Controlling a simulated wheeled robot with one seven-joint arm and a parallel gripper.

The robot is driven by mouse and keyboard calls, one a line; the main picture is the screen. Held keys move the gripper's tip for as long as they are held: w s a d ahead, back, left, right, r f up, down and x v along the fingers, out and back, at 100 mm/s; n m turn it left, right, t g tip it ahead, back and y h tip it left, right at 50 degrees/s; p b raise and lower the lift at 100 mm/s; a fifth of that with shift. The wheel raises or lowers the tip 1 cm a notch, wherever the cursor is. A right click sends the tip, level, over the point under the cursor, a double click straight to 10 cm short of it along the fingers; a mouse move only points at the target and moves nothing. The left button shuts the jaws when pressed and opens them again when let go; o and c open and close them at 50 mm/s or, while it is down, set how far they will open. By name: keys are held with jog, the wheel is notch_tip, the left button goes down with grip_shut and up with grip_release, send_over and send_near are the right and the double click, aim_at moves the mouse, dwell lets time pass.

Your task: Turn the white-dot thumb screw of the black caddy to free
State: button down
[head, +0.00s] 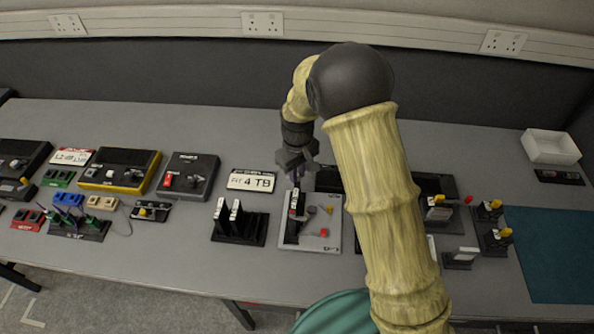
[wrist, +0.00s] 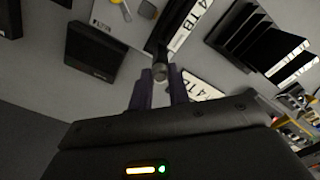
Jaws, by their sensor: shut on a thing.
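My gripper (head: 296,181) points down over the light grey plate (head: 324,242) in the head view. Its purple fingers, also in the wrist view (wrist: 160,88), are shut on a small grey round knob (wrist: 160,72), which looks like the thumb screw. The knob sits at the end of a dark upright part (wrist: 153,46), apparently the black caddy, which also shows on the plate in the head view (head: 292,213). The fingers partly hide the knob. I cannot make out a white dot or how far the screw is turned.
A black rack (head: 239,238) with white-topped cards stands left of the plate. A white label plate (head: 251,181) lies behind it. A red block (head: 323,232) lies on the plate. My arm hides part of the bench to the right. A white bin (head: 550,147) stands far right.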

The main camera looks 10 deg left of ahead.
aim_at(298, 175)
jog(key=c, duration=1.3)
grip_release()
notch_tip(298, 175, up, 17)
jog(key=shift+r+b, duration=0.2)
jog(key=shift+b, duration=0.6)
jog(key=shift+d, duration=0.1)
jog(key=s+d+f+m+t, duration=0.1)
jog(key=s+d+f+m, duration=0.1)
jog(key=s+d, duration=0.3)
jog(key=s+d+f+m, duration=0.2)
jog(key=s+d+m, duration=0.2)
jog(key=d, duration=0.7)
jog(key=s+d+f+m+t, duration=0.1)
jog(key=s+d+f+m, duration=0.2)
jog(key=s+d, duration=0.3)
jog(key=shift+s+d+f+m+t, duration=0.1)
jog(key=shift+s+d+m+t, duration=0.1)
jog(key=shift+d, duration=0.35)
jog(key=shift+s+d+m+t, duration=0.1)
jog(key=shift+s+d, duration=0.1)
jog(key=shift+d, duration=0.3)
